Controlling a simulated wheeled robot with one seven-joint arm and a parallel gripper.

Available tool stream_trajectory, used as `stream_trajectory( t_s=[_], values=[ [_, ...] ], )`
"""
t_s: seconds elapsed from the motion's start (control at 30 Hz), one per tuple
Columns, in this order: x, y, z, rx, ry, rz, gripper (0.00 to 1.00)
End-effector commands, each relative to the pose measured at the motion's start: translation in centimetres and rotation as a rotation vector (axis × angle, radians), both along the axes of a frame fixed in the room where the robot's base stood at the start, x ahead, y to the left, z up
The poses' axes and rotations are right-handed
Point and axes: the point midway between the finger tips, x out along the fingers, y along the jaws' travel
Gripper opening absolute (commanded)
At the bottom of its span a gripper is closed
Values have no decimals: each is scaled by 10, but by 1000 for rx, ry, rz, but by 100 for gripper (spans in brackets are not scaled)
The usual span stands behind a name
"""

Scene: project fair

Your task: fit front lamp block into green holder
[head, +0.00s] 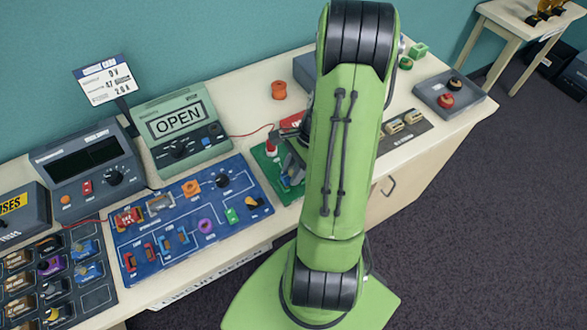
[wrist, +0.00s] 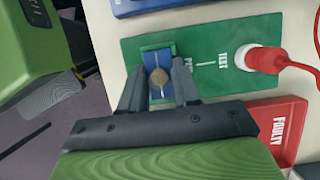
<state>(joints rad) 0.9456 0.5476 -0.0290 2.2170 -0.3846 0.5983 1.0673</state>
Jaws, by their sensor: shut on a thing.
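The lamp block (wrist: 167,91) is blue with white lines and a tan round lamp on top. My gripper (wrist: 159,80) is shut on its two sides in the wrist view. The green holder (wrist: 148,47) shows as a raised green edge around the block's far side, on the green test board (wrist: 218,76). The block is over or within the holder; I cannot tell how deep it sits.
A red probe plug (wrist: 258,60) stands on the test board, its cable leading right. A red FAULTY tray (wrist: 268,122) lies beside the board. A blue circuit board (head: 190,220) is left in the head view.

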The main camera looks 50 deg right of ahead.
Motion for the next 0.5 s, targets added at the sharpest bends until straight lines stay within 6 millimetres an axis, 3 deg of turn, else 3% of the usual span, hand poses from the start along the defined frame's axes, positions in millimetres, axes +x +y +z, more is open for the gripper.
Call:
stream_trajectory(
  t_s=[0.5],
  values=[
    [0,0,-5,0,0,0,1]
  ],
)
